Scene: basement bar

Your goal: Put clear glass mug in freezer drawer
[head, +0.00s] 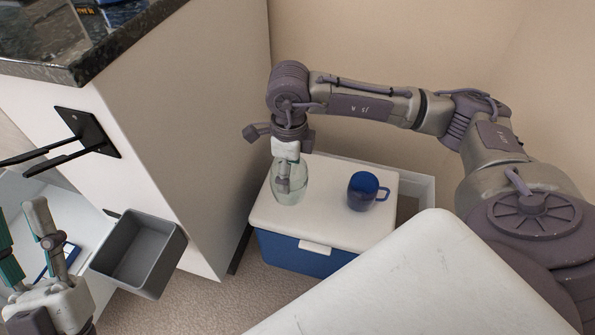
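A clear glass vessel (283,195), likely the clear glass mug, is on or just above the white lid of a blue cooler (330,227). No handle shows on it. My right gripper (290,180) points down at it, and its fingers show through the glass. I cannot tell whether they are inside or behind it, or whether they grip it. My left gripper (22,215) is at the lower left, fingers apart, with nothing visible between them. A white open compartment (82,232), possibly the freezer drawer, lies behind it.
A blue mug (363,185) stands on the lid right of the glass. A grey bin (150,275) sits tilted beside the cabinet (190,120) with a dark countertop (70,72). An open white box (428,190) is behind the cooler. A white surface (420,285) fills the front.

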